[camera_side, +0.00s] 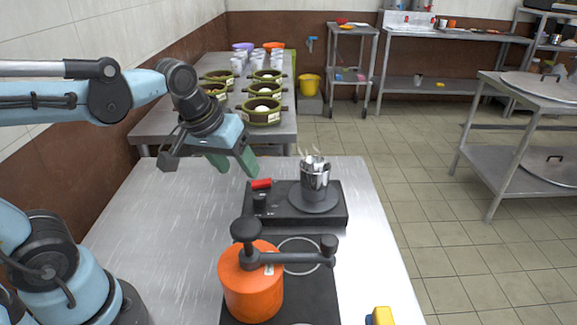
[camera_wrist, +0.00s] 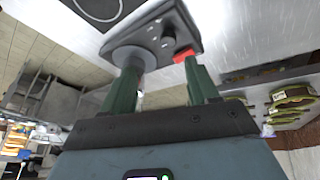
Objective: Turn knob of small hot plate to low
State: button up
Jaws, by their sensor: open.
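A black hot plate (camera_side: 335,217) sits on the steel table, with a steel cup (camera_side: 314,180) on its round burner. Its dark knob (camera_side: 260,202) is at the left end; its setting is too small to read. A small red object (camera_side: 262,184) is at the plate's far left corner and also shows in the wrist view (camera_wrist: 184,55). My gripper (camera_side: 234,160) is open and empty, above and left of the plate, apart from the knob. In the wrist view, its green fingers (camera_wrist: 165,72) point toward the hot plate (camera_wrist: 158,22); the left one overlaps the cup.
An orange pot (camera_side: 250,285) with a dark handled top stands on a second black cooktop (camera_side: 325,285) in front. A yellow-and-blue item (camera_side: 381,316) lies at the near right. The table's left part (camera_side: 160,220) is clear. Several green bowls (camera_side: 262,110) stand on a table behind.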

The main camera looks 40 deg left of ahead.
aim_at(258, 195)
jog(key=w+a+n+g, duration=0.2)
jog(key=w+n+g, duration=0.35)
jog(key=n, duration=0.35)
jog(key=shift+t, duration=0.25)
jog(key=f, duration=0.7)
jog(key=w+f, duration=0.1)
jog(key=f, duration=0.3)
jog(key=c, duration=1)
jog(key=shift+c, duration=0.2)
